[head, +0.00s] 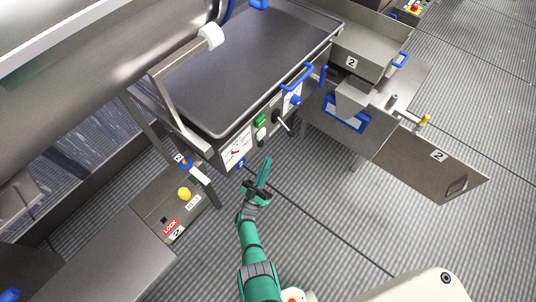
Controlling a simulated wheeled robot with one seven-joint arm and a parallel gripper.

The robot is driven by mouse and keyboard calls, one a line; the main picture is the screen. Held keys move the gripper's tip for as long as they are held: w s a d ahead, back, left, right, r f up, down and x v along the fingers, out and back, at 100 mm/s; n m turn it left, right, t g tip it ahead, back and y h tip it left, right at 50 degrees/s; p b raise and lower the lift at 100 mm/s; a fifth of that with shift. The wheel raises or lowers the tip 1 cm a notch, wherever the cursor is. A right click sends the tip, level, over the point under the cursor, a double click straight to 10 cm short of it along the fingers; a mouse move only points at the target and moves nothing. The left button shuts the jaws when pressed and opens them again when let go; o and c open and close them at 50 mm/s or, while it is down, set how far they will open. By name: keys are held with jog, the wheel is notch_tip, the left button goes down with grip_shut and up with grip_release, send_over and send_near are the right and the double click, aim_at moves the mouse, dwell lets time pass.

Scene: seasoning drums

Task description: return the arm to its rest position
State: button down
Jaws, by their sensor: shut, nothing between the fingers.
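My gripper (263,176) is at the end of my green arm, which reaches up from the bottom middle of the head view. The gripper is shut and holds nothing. It shows over the grey ribbed floor, just below the front panel (262,134) of a steel machine in the picture. I cannot tell the exact gap between them, but no contact is visible.
The panel has a dial (235,148), a green button (260,121) and blue handles (296,76). An open steel door (435,165) marked 2 stands at right.

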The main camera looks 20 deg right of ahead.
jog(key=shift+s+a+f, duration=0.1)
jog(key=shift+s+f, duration=0.05)
jog(key=s+a+n+t+y, duration=0.1)
jog(key=s+a+n+y, duration=0.25)
jog(key=s+y, duration=0.45)
jog(key=s+a+n+t+y, duration=0.2)
jog(key=s+a+y, duration=0.35)
jog(key=s, duration=0.55)
jog(key=s+a+r+g+y, duration=0.2)
jog(key=s+a+r, duration=0.1)
jog(key=s+r, duration=0.4)
jog(key=s+a+r+g+y, duration=0.3)
jog(key=s+r, duration=0.4)
jog(key=r, duration=0.5)
jog(key=shift+a, duration=0.5)
jog(key=shift+s+a, duration=0.1)
jog(key=shift+s, duration=0.05)
